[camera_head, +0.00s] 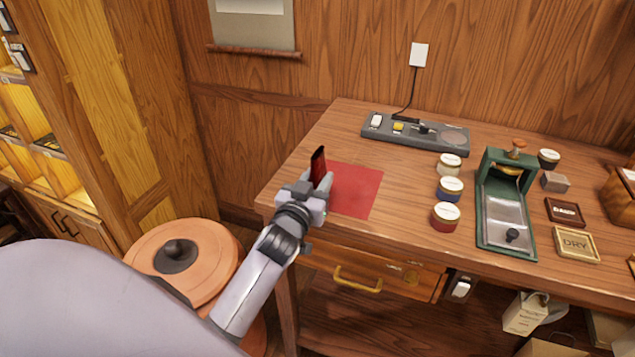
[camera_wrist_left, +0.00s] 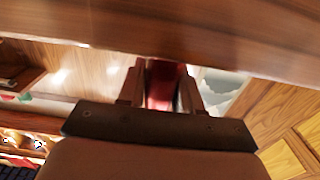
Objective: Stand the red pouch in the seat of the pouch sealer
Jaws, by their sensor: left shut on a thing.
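My left gripper (camera_head: 318,181) is shut on the red pouch (camera_head: 319,167), a thin upright piece with a dark top edge. It is at the table's left edge, beside the red mat. In the left wrist view the pouch (camera_wrist_left: 161,88) shows red between the two fingers (camera_wrist_left: 161,90). A long grey device (camera_head: 415,138) with a cord, a yellow part and a round pad lies at the table's back. A green-framed device (camera_head: 482,205) with a metal plate stands further right. I cannot tell for sure which is the pouch sealer. My right gripper is not in view.
The red mat (camera_head: 357,195) lies bare on the wooden table (camera_head: 405,185). Three lidded jars (camera_head: 446,218) stand in a row left of the green device.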

